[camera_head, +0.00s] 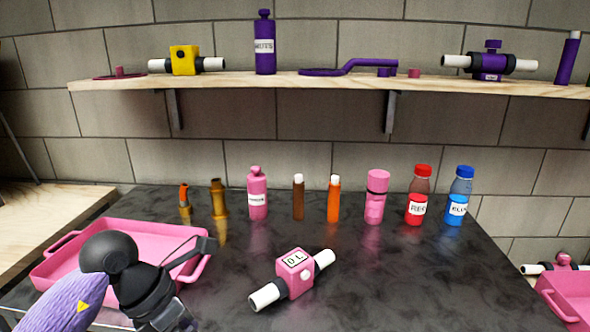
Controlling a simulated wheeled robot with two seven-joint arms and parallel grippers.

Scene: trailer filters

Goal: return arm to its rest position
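My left arm comes in from the lower left, with a purple link and black joints. Its dark gripper (200,247) is over the right part of a pink tray (60,262). I cannot tell whether its fingers are open or shut, and no held object shows. The arm hides part of the tray. My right arm and gripper are not in view.
A pink block with white pipe ends (295,273) lies on the dark counter, right of my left gripper. Several bottles and tubes stand along the back, including a red bottle (416,207). A wooden shelf (240,82) hangs above. The counter's right front is clear.

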